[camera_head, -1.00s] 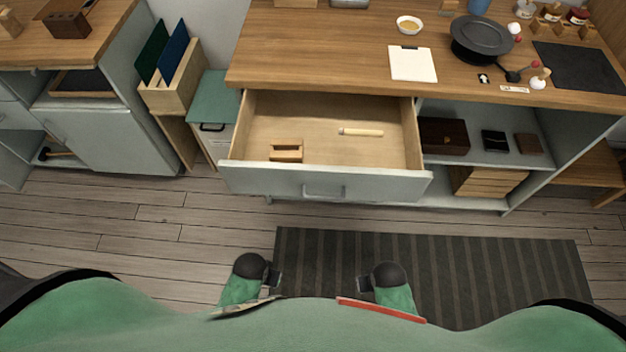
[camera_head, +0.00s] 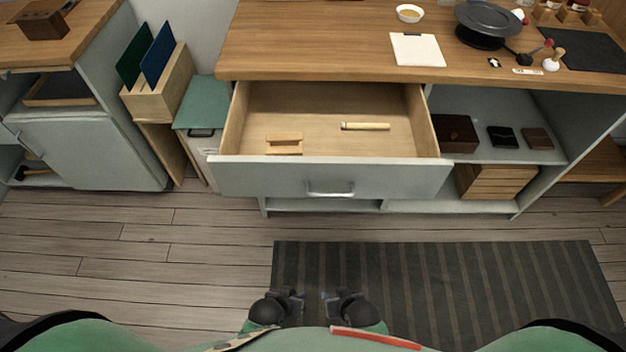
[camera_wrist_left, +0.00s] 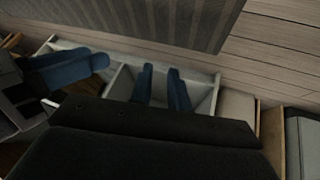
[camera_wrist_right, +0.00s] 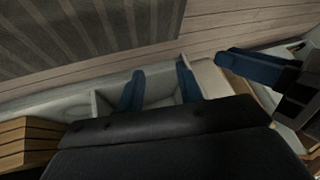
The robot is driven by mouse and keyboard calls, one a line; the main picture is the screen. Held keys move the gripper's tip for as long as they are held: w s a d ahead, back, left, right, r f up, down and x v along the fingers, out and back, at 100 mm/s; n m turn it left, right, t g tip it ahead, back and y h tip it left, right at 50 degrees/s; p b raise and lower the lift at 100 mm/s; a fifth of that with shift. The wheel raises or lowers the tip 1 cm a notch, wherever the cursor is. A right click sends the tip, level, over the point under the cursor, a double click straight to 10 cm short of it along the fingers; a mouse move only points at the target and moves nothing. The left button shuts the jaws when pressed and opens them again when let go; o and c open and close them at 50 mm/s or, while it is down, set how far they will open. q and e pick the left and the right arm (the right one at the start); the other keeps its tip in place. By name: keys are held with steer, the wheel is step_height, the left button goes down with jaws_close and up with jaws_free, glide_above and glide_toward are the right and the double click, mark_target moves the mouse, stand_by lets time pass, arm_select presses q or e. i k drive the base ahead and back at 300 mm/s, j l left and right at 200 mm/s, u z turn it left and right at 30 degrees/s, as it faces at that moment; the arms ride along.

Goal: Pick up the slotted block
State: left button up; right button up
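The slotted block (camera_head: 284,147), a small light-wood piece, lies in the left front part of the open drawer (camera_head: 318,102), near its front panel. Its lower part is hidden behind that panel. My left gripper (camera_head: 296,299) and right gripper (camera_head: 328,299) are low in front of my body, well short of the drawer and apart from the block. In the left wrist view, the left gripper's blue fingers (camera_wrist_left: 162,88) stand apart with nothing between them. In the right wrist view, the right gripper's blue fingers (camera_wrist_right: 160,90) are also apart and empty.
A pale wooden rod (camera_head: 365,126) lies in the drawer right of the block. The drawer front with its handle (camera_head: 330,190) juts out from the counter (camera_head: 300,45). A green-topped cabinet (camera_head: 201,104) stands to the left. The striped mat (camera_head: 430,285) and floor are clear.

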mark_target(276, 143)
steer(key=l+u, duration=0.35)
steer(key=l, duration=0.75)
steer(key=l+u, duration=0.3)
steer(key=l, duration=0.8)
